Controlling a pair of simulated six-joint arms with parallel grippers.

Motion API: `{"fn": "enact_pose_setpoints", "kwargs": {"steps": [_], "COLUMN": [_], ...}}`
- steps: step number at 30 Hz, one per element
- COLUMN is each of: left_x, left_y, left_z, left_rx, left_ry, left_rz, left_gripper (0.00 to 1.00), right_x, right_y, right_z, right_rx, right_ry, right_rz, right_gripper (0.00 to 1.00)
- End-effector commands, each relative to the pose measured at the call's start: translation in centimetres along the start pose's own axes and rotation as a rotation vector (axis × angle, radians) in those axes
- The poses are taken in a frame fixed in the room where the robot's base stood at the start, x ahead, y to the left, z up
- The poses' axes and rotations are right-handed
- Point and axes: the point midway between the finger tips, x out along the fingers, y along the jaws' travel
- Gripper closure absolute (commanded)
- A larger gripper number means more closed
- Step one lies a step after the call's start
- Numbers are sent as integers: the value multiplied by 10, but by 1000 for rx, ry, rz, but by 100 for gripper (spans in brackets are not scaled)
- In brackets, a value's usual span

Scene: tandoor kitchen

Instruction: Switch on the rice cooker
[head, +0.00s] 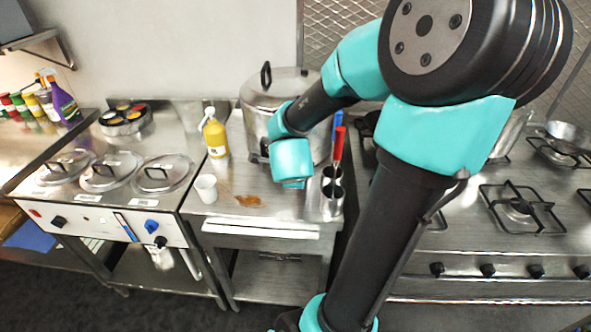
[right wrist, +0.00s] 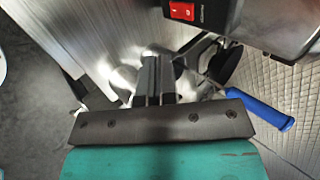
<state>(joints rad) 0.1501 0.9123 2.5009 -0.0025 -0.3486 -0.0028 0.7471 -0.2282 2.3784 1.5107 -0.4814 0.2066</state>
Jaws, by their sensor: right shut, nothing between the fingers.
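The rice cooker (head: 258,112) is a large steel pot with a black-handled lid, standing at the back of the middle steel counter. In the right wrist view a red rocker switch (right wrist: 182,10) sits on a dark panel at the top edge, with small lettering beside it. My right gripper (right wrist: 152,62) is shut and empty, below and left of the switch and apart from it in that picture. In the head view my teal wrist is in front of the cooker's lower body and hides the fingers and the switch. My left gripper is not in view.
Right of my wrist stand steel cups (head: 331,200) with red and blue handled utensils. A yellow bottle (head: 215,138), a white cup (head: 206,188) and a brown spill (head: 248,201) are on the left of the counter. A gas stove (head: 470,262) lies right.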

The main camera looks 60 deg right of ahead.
Motion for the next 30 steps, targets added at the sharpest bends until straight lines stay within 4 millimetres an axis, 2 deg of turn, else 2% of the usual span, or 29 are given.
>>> {"fn": "enact_pose_setpoints", "kwargs": {"steps": [4,10,20,30], "left_x": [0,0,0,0], "left_y": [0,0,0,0], "left_z": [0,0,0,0], "left_rx": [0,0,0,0], "left_ry": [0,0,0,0], "left_rz": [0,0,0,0], "left_gripper": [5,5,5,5], "right_x": [-16,-26,-26,-18], "right_y": [-1,0,0,13], "right_z": [0,0,0,0], "right_rx": [1,0,0,-1], "right_ry": [-1,0,0,0], "right_rz": [-3,-1,0,0], "right_gripper": [100,100,100,100]}}
